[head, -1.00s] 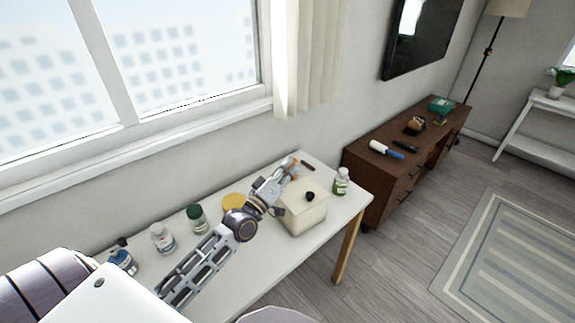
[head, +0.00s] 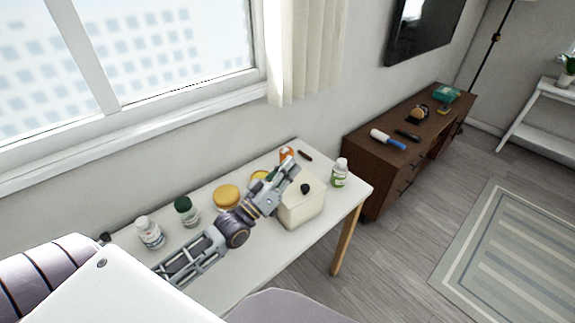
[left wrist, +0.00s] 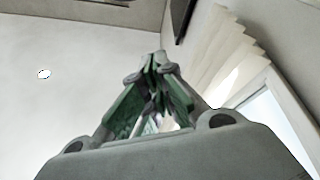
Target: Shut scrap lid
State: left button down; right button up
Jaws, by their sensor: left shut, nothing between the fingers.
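A cream scrap bin (head: 303,213) stands on the white table near its right end. Its cream lid (head: 313,187) with a black knob (head: 305,188) lies on top and looks shut, though my arm hides its left edge. My left gripper (head: 292,166) is at the bin's back left edge, shut and empty; whether it touches the lid I cannot tell. In the left wrist view the fingers (left wrist: 157,65) are together and point up toward wall and curtain; no bin shows there. My right gripper is not in view.
On the white table (head: 265,262) stand a green-labelled bottle (head: 340,172) right of the bin, an orange item (head: 286,153) behind, and yellow round lids (head: 227,196), a green-capped jar (head: 186,210) and a white bottle (head: 150,232) to the left. The front strip is clear.

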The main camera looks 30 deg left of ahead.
aim_at(297, 199)
pick_arm(q)
jog(key=shift+s+d+f+m+h, duration=0.15)
jog(key=shift+d+f+m+h, duration=0.2)
jog(key=shift+m, duration=0.25)
jog(key=f+m+h, duration=0.1)
jog(key=m, duration=0.1)
jog(key=d+m, duration=0.1)
jog(key=s+d+f+m+g+h, duration=0.1)
jog(key=m, duration=0.1)
jog(key=shift+s+d+f+m+h+b, duration=0.1)
jog(key=shift+d+f+m+h+b, duration=0.1)
jog(key=shift+f+m+h+b, duration=0.15)
jog(key=shift+d+f+m, duration=0.1)
jog(key=shift+f+m, duration=0.1)
jog(key=shift+m, duration=0.05)
jog(key=shift+s+f+m+h, duration=0.1)
jog(key=shift+f+m+h, duration=0.05)
jog(key=shift+m+h, duration=0.15)
jog(key=shift+s+d+f+m+g, duration=0.1)
jog(key=shift+d+f+m+g, duration=0.05)
jog(key=shift+m+g, duration=0.15)
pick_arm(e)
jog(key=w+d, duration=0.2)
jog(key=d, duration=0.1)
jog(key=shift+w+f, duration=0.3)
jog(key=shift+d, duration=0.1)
